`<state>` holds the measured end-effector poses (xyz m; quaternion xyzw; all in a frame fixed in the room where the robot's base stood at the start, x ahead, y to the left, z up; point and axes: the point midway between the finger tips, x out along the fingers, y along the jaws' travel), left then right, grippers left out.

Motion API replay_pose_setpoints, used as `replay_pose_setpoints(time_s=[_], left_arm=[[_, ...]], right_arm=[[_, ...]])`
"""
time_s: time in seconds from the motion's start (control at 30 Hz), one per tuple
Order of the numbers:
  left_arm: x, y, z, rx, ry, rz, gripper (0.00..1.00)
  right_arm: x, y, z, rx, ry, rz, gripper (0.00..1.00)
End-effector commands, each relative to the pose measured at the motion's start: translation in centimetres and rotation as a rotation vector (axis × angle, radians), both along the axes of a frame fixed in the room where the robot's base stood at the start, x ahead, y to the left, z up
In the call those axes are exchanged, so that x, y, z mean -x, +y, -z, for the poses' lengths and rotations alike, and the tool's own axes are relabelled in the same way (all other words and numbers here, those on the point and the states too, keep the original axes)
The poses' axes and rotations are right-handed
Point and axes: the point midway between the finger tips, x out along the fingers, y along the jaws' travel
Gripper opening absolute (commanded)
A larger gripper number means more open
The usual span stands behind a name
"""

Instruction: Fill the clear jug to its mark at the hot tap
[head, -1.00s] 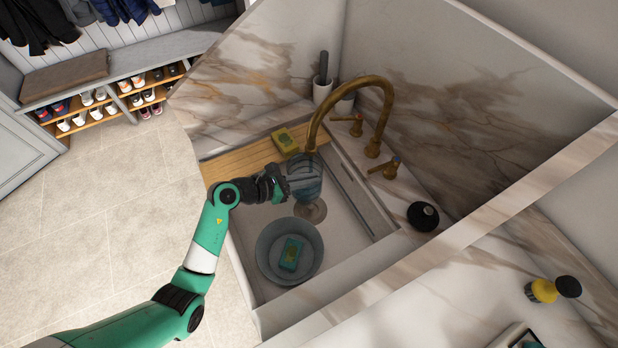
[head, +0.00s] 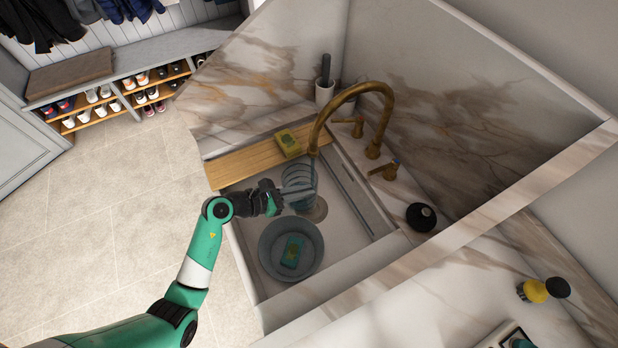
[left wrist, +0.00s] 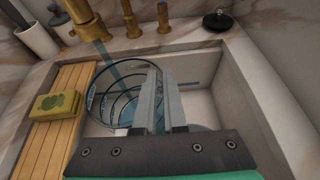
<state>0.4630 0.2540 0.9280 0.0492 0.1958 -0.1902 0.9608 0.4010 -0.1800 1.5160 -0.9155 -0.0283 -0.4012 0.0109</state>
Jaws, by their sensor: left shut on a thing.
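The clear jug (head: 304,178), with dark rings around it, is inside the sink below the spout of the brass tap (head: 375,100). My left gripper (head: 292,190) is shut on the jug's near side; the grip also shows in the left wrist view (left wrist: 158,85). In the left wrist view, a bluish stream (left wrist: 112,66) runs from the spout (left wrist: 93,30) to the jug (left wrist: 105,98). Blue shows low in the jug, but I cannot read the level or pick out the mark. One tap handle (head: 384,171) shows a blue spot; the other handle (head: 347,121) is farther back. My right gripper is out of view.
A grey bowl (head: 268,262) with a green sponge (head: 292,250) sits in the sink near the jug. A wooden board (head: 235,163) with a yellow sponge (head: 288,142) spans the sink's far end. A black round object (head: 421,216) stands on the right ledge.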

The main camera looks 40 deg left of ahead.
Motion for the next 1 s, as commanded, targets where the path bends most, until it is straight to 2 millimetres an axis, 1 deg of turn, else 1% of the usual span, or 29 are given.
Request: replay_pose_setpoints(time_s=[0.03, 0.1, 0.37, 0.47, 0.8, 0.9, 1.0], left_arm=[[0.5, -0.1, -0.4, -0.001, -0.003, -0.001, 0.0], [0.9, -0.2, -0.3, 0.0, -0.003, -0.001, 0.0], [1.0, -0.2, -0.1, -0.001, -0.005, -0.001, 0.0], [1.4, -0.3, -0.3, 0.0, -0.003, -0.001, 0.0], [5.1, -1.0, -0.4, 0.0, -0.002, -0.003, 0.0], [6.1, -1.2, -0.3, 0.0, -0.003, -0.003, 0.0], [6.7, -1.4, -0.2, 0.0, -0.003, -0.001, 0.0]], right_arm=[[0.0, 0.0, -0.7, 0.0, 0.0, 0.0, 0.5], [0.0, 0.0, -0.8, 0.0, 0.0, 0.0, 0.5], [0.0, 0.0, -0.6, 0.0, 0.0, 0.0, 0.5], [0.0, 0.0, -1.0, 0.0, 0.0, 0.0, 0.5], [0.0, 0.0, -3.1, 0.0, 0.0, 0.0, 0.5], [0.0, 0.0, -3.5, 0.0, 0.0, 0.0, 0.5], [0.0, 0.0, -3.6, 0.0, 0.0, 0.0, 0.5]])
